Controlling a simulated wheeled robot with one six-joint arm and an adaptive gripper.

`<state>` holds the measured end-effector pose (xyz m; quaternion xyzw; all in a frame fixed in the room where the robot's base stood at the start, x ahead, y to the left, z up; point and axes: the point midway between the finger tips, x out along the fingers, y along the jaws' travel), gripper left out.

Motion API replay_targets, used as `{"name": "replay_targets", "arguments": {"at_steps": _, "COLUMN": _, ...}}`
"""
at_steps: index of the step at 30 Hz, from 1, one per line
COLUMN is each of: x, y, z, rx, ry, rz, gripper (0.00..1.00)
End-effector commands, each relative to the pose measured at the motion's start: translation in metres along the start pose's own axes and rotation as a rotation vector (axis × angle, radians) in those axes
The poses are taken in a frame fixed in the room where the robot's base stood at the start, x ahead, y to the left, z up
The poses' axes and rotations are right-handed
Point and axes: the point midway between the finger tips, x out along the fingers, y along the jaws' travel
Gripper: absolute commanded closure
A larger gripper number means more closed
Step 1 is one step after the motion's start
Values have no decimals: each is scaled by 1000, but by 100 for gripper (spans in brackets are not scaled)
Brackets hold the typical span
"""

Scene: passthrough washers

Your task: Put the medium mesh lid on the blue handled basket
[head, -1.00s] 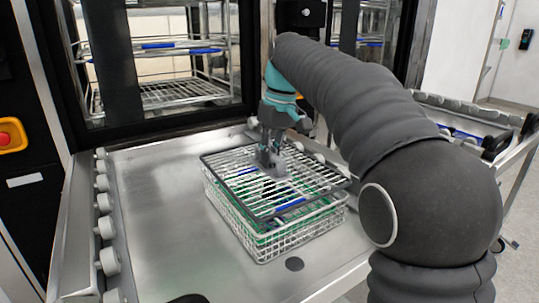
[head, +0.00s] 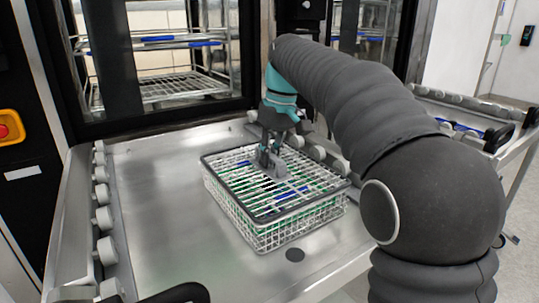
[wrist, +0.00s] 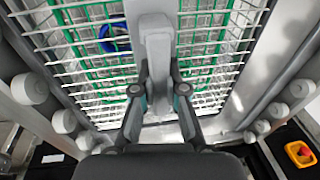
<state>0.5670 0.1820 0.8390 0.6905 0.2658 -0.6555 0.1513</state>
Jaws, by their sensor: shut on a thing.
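The mesh lid (head: 290,181), with a dark rim, thin bars and a grey centre handle, lies level across the top of the white wire basket (head: 303,220) in the head view. Its rim appears lined up with the basket's rim, with no clear gap on the near sides. Green and blue parts show through the bars. My gripper (head: 268,160) is above the lid's middle, shut on its handle. In the wrist view, the fingers (wrist: 160,89) close on both sides of the grey handle (wrist: 158,45). The far rim is partly hidden by my gripper.
The basket stands on a steel table (head: 160,215) with a row of white rollers (head: 104,222) along the left. A washer chamber with a wire rack (head: 165,90) is behind. Another roller cart (head: 450,115) is at right. The table's left part is clear.

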Motion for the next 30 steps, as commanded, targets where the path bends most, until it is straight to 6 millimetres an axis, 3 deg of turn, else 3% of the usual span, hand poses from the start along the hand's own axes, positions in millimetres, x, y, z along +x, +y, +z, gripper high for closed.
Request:
{"name": "replay_targets", "arguments": {"at_steps": 8, "x": 1, "y": 0, "z": 0, "rx": 0, "ry": 1, "rz": 0, "gripper": 100}}
{"name": "replay_targets", "arguments": {"at_steps": 9, "x": 1, "y": 0, "z": 0, "rx": 0, "ry": 1, "rz": 0, "gripper": 86}}
{"name": "replay_targets", "arguments": {"at_steps": 12, "x": 1, "y": 0, "z": 0, "rx": 0, "ry": 0, "rz": 0, "gripper": 61}}
{"name": "replay_targets", "arguments": {"at_steps": 13, "x": 1, "y": 0, "z": 0, "rx": 0, "ry": 0, "rz": 0, "gripper": 59}}
{"name": "replay_targets", "arguments": {"at_steps": 30, "x": 2, "y": 0, "z": 0, "rx": 0, "ry": -1, "rz": 0, "gripper": 59}}
